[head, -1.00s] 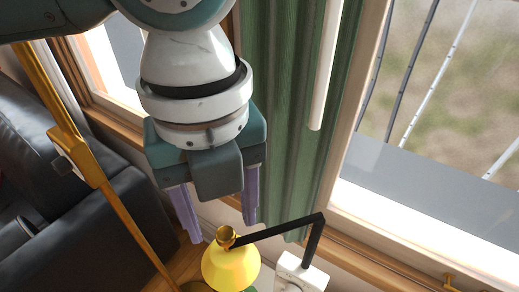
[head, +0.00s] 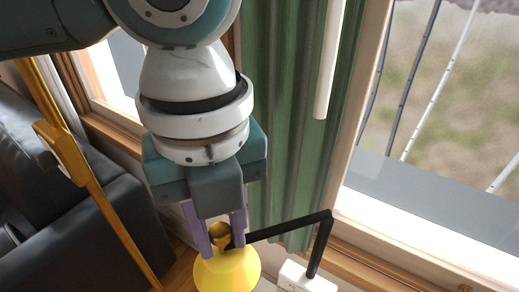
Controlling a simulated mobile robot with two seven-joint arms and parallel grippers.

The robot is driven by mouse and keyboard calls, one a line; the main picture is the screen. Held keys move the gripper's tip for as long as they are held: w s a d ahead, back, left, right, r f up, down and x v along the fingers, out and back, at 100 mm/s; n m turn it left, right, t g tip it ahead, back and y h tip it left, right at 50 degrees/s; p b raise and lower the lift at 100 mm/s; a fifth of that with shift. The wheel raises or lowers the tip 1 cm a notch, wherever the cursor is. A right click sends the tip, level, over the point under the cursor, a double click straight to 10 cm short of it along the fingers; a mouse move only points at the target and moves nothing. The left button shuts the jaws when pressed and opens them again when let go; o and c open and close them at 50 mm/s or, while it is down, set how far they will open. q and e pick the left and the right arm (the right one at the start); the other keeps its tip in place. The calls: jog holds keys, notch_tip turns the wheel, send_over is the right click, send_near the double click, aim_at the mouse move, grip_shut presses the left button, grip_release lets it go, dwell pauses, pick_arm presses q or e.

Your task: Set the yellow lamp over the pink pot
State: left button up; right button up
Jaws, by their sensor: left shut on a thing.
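The yellow lamp (head: 227,272) is at the bottom of the head view, its cone-shaped shade pointing down with a brass knob (head: 220,235) on top. A black jointed arm (head: 290,228) runs from the shade to the right and bends down to a white base (head: 306,280). My left gripper (head: 222,245) points down, its purple fingers closed on the lamp's top at the knob, one on each side. No pink pot shows. What lies under the shade is hidden or out of the picture. My right gripper is not in view.
A black leather sofa (head: 85,215) stands at the left. A brass pole (head: 85,180) slants down in front of it. A green curtain (head: 295,110) and a window with a wooden sill (head: 400,255) are behind and to the right.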

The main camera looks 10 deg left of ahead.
pick_arm(q)
grip_shut()
dwell(0.8)
